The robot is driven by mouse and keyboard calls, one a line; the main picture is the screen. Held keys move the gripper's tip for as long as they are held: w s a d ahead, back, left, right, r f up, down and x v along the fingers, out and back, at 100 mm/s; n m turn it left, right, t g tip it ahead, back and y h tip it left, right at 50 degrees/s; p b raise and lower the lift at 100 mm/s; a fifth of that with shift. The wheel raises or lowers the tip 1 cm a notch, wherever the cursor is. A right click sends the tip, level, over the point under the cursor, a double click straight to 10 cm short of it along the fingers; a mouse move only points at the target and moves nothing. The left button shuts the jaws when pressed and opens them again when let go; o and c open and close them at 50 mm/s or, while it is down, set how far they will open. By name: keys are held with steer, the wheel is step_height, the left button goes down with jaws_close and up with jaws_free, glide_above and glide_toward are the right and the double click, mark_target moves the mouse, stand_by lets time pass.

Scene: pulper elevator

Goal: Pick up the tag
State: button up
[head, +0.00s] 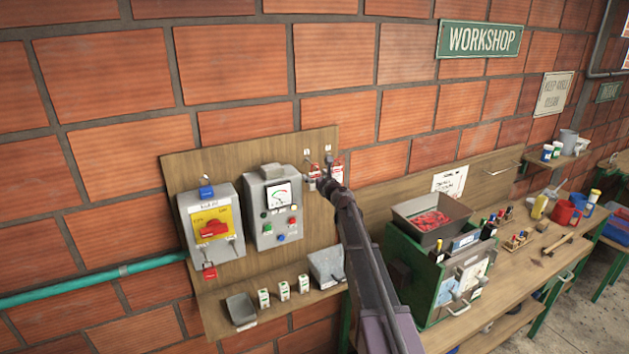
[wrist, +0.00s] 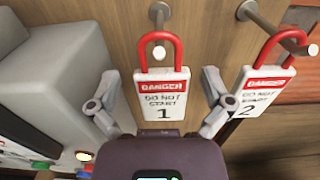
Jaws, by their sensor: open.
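A grey meter box (head: 273,208) is just left of the tags, and its casing (wrist: 50,70) is close to my left finger. A switch box (head: 212,226) with a red handle is further left. A shelf (head: 265,325) with small cartons is below.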

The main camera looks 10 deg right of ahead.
stand_by(0.4)
steer(key=c, duration=1)
steer(key=shift+r, duration=0.1)
steer(key=shift+r+p, duration=0.6)
steer(key=shift+p, duration=0.1)
steer(key=v, duration=1.8)
steer(key=shift+f, duration=0.1)
